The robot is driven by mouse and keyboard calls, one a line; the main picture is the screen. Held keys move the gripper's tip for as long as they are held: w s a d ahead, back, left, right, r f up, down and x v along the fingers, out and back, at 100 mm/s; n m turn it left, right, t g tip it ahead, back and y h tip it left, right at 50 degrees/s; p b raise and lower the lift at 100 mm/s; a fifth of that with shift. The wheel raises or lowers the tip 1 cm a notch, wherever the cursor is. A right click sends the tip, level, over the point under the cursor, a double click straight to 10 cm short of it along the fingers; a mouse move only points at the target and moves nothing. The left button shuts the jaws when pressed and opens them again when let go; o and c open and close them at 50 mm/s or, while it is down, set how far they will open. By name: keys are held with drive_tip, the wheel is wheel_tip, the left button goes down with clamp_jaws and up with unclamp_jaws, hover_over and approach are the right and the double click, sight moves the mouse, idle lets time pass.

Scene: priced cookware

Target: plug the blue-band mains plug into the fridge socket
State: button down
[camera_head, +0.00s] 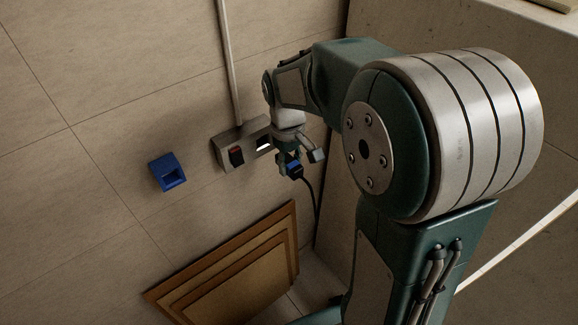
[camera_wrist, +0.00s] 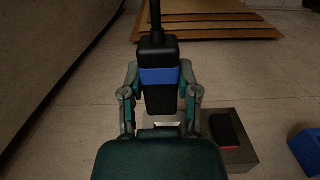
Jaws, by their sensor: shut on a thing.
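My gripper (camera_head: 299,161) is shut on the black mains plug (camera_head: 292,169), which has a blue band. In the wrist view the plug (camera_wrist: 158,98) sits between both fingers, its band (camera_wrist: 159,76) facing the camera and its black cable (camera_wrist: 156,20) leading away from its far end.
A blue box (camera_head: 167,173) is on the wall left of the socket box. A grey conduit (camera_head: 230,65) rises from the socket box. Stacked brown boards (camera_head: 235,265) lean below. A pale panel (camera_head: 338,175) stands close on the right. The wall further left is clear.

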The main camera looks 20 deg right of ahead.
drive_tip(key=shift+w+a, duration=0.2)
drive_tip(key=shift+w, duration=0.55)
drive_tip(key=shift+w+a, duration=0.35)
drive_tip(key=shift+w, duration=0.45)
drive_tip(key=shift+w+a, duration=0.35)
drive_tip(key=shift+w, duration=0.4)
drive_tip(key=shift+a, duration=0.3)
drive_tip(key=shift+d, duration=0.25)
drive_tip(key=shift+a, duration=0.2)
drive_tip(key=shift+w+a, duration=0.3)
drive_tip(key=shift+w, duration=0.7)
drive_tip(key=shift+w+a, duration=0.25)
drive_tip(key=shift+w, duration=0.7)
drive_tip(key=shift+c, duration=1.3)
unclamp_jaws()
drive_tip(key=shift+r, duration=0.1)
